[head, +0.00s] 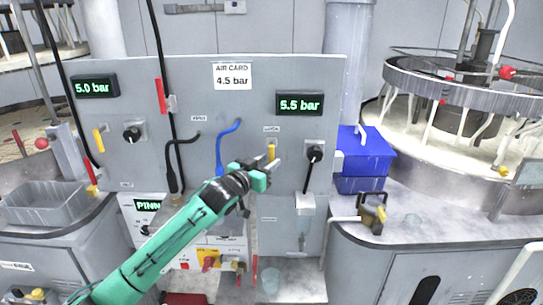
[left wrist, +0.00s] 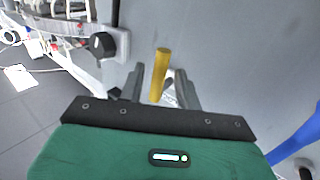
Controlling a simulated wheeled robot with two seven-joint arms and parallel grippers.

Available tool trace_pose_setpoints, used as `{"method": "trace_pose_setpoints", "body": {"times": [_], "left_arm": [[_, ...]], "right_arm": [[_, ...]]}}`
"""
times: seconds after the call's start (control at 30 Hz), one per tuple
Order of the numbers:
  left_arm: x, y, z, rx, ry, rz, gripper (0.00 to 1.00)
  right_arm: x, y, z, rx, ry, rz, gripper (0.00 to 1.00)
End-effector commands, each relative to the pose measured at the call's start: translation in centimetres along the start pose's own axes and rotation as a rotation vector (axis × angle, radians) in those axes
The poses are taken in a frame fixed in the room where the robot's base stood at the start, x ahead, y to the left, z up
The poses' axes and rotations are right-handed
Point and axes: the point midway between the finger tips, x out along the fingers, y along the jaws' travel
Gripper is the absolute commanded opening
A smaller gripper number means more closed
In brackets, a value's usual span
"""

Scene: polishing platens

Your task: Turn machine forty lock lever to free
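A yellow lever (head: 271,152) stands on the grey panel (head: 218,110), below the 5.5 bar display (head: 299,103). It also shows in the left wrist view (left wrist: 160,70), nearly upright and slightly tilted. My left gripper (head: 264,170) is right in front of this lever. In the left wrist view its two dark fingers (left wrist: 158,87) are apart, one on each side of the lever, with gaps visible. A second yellow lever (head: 99,140) is on the left of the panel, under the 5.0 bar display (head: 96,85). The machine labels are too small to read. My right gripper is not in view.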

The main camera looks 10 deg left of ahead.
Motion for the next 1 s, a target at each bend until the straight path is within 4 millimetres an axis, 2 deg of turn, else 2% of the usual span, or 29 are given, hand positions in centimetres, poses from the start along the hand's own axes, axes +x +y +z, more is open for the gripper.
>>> {"method": "trace_pose_setpoints", "body": {"times": [0.2,0.57,0.77,1.0], "left_arm": [[2.0,0.0,0.0,-0.001,-0.001,0.000,0.34],[2.5,0.0,0.1,0.000,-0.001,0.000,0.34],[2.5,0.0,0.1,0.000,-0.001,0.000,0.00],[2.4,0.0,-0.1,0.009,-0.007,0.000,0.00]], "right_arm": [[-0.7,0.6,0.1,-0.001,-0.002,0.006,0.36],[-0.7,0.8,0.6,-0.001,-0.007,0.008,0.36],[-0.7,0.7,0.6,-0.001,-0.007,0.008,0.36],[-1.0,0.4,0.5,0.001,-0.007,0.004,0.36]]}}
